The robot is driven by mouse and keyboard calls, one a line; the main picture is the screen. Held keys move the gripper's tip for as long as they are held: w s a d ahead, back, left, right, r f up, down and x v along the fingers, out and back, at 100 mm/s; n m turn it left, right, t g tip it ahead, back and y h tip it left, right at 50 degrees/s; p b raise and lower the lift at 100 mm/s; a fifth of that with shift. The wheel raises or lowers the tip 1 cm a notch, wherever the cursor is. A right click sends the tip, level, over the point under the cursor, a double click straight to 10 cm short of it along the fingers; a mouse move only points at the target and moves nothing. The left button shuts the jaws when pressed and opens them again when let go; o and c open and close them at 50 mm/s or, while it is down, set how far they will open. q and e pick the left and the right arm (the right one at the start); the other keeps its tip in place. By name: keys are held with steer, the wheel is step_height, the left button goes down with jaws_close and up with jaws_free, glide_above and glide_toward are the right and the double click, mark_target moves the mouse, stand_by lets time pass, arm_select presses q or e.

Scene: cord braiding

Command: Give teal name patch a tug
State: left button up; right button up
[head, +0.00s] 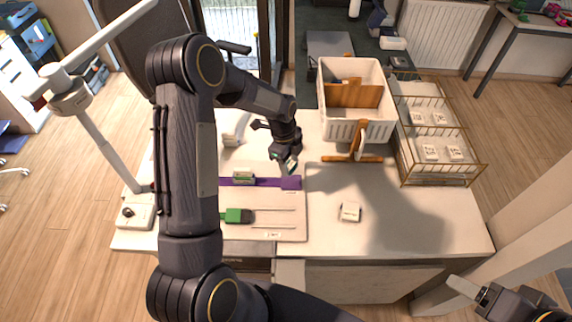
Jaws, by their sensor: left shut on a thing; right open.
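My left gripper (287,164) is over the back of the white table, just above the end of a purple strap. It is shut on a small piece with a teal edge, which I take to be the teal name patch (292,165); the fingers hide most of it. The purple strap (265,182) lies across a pale board (290,228), with a small pale-and-green piece (243,178) on it. A green block (237,215) sits at the board's left, with pale cords running right from it. My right gripper (474,292) is open at the lower right, off the table.
A white bin (349,130) with brown dividers stands behind a wooden stand (358,158). A wire basket (440,175) holding white packets is at the right. A small white square piece (349,212) lies on the table (440,225). A white lamp (95,140) stands at the left.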

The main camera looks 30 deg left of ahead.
mark_target(290, 164)
arm_select(q)
steer(key=shift+w+d+f, duration=0.2)
steer(key=shift+w+f, duration=0.1)
steer(key=shift+f+b, duration=1)
steer(key=shift+f, duration=0.95)
steer(key=shift+f+b, duration=1.1)
steer(key=shift+f, duration=0.1)
steer(key=shift+f+b, duration=0.3)
steer(key=o, duration=1)
steer(key=shift+o, duration=0.4)
steer(key=shift+o, duration=1.3)
